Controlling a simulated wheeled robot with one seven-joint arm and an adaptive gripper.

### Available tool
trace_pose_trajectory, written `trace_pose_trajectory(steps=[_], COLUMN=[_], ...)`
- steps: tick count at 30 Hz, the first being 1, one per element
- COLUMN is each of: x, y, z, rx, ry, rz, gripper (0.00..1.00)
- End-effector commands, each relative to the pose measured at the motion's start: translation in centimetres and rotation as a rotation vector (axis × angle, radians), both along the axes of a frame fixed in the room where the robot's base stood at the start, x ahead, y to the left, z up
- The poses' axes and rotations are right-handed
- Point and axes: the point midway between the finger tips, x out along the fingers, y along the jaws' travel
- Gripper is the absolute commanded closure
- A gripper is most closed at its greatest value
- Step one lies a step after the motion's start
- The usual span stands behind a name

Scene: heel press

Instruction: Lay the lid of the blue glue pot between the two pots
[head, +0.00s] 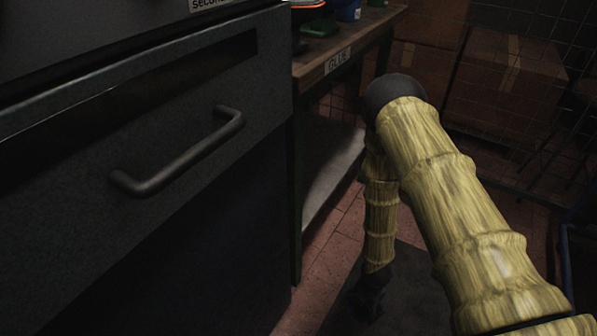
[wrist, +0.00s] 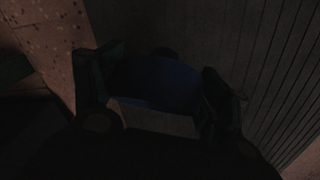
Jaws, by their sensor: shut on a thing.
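My gripper (head: 370,303) hangs low over the floor in the head view, beside the bench. In the dark wrist view its two fingers (wrist: 155,88) stand on either side of a dark blue thing (wrist: 155,80) and are shut on it. It looks like the blue lid, but the picture is too dark to be sure of its shape. A blue pot (head: 348,10) stands on the bench at the top edge of the head view, partly cut off.
The wooden bench (head: 308,72) bears a "GLUE" label (head: 338,61) and a lower shelf (head: 335,160). A dark cabinet with a bar handle (head: 180,155) fills the left. Boxes (head: 510,80) stand behind. A ribbed dark mat (wrist: 240,50) lies on the reddish tiled floor.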

Motion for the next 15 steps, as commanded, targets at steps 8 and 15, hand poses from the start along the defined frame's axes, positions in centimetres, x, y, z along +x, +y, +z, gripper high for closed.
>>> trace_pose_trajectory(steps=[8,15], x=[4.3,7.0], y=[0.3,0.9], z=[6.7,12.7], rx=[0.002,0.003], ry=[-0.004,-0.005], rz=[-0.379,-0.722], gripper=[0.48,0.48])
